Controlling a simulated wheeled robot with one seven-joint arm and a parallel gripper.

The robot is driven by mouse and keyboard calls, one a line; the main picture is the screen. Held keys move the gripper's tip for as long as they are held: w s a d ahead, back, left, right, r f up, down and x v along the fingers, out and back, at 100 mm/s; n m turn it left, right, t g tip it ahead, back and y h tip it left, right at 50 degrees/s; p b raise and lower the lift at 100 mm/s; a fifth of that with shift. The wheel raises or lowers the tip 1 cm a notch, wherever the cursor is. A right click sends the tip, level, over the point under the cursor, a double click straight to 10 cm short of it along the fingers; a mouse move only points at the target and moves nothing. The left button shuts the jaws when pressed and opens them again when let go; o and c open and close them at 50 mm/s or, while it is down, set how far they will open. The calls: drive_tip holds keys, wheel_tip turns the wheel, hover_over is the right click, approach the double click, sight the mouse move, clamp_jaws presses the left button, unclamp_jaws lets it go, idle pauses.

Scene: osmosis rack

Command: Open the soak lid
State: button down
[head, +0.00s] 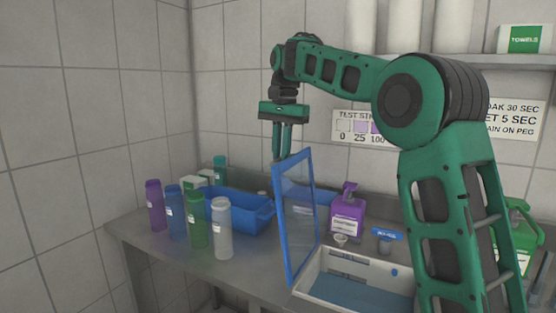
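The soak lid, a clear panel in a blue frame (314,213), stands raised, close to upright, at the left side of a white soak basin (322,287). The basin's top is uncovered and blue liquid (362,297) shows inside. My gripper (281,154) points down with its fingertips by the lid's upper left corner. The fingers look close together, but the gap is too small to judge. I cannot tell whether the fingertips touch the lid or are behind it. My arm hides the basin's right end.
A purple pump bottle (347,216) and a small blue-labelled item (385,240) stand behind the basin. A shelf (470,62) is above.

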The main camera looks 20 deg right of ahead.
drive_tip(key=shift+r, duration=0.1)
drive_tip(key=c, duration=1.8)
unclamp_jaws()
wheel_tip(320, 180, up, 11)
drive_tip(key=shift+d, duration=0.15)
drive_tip(key=shift+s, duration=0.1)
